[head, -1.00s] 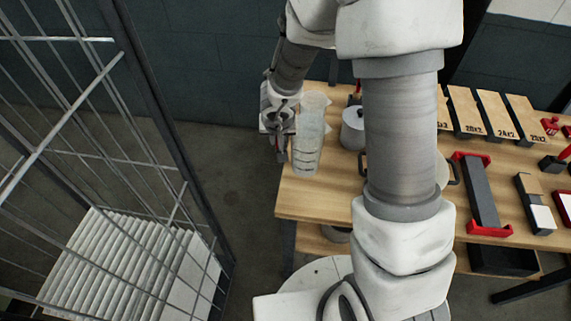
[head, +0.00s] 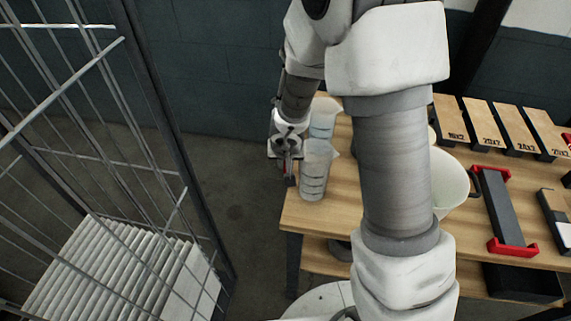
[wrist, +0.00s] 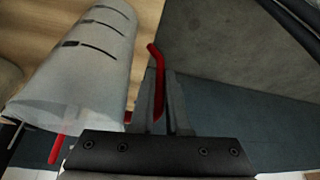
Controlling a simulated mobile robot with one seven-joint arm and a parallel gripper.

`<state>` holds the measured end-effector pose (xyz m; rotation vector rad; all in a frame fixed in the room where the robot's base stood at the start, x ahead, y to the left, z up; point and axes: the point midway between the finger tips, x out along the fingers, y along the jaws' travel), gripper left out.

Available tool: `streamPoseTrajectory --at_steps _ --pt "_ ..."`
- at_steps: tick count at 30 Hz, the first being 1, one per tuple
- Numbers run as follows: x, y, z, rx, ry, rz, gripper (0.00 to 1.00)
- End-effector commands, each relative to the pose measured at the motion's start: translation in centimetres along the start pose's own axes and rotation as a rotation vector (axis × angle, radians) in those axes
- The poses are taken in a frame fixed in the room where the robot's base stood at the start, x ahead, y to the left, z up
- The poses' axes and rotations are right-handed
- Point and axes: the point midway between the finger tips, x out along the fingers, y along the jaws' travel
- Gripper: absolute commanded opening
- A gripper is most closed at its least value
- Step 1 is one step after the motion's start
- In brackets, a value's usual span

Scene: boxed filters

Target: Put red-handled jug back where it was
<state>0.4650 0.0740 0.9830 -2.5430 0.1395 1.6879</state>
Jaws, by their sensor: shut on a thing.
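The red-handled jug (head: 314,172) is a clear, tapered measuring jug with dark marks, upright at the left edge of the wooden table (head: 297,217). I cannot tell whether its base touches the table. My gripper (head: 289,174) is at its left side. In the wrist view, the jug (wrist: 85,60) fills the upper left, and its red handle (wrist: 158,72) passes between the fingers of my gripper (wrist: 165,105), which is shut on it. A second clear jug (head: 323,118), with bluish marks, stands just behind; the two overlap in the head view.
My arm hides the table's middle. A white, wide-mouthed vessel (head: 450,182) shows right of it. A red-ended grey holder (head: 490,210) and labelled boxes (head: 484,127) lie farther right. A wire cage (head: 125,110) with white panels stands left, with bare floor between.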

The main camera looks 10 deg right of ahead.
Motion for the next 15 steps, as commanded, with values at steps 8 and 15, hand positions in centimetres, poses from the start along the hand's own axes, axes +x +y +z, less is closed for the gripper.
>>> streamPoseTrajectory --at_steps 8,15 --pt "0.24 0.0 0.1 0.001 0.0 0.0 0.26" --pt "0.24 0.0 0.1 0.001 0.0 0.0 0.44"
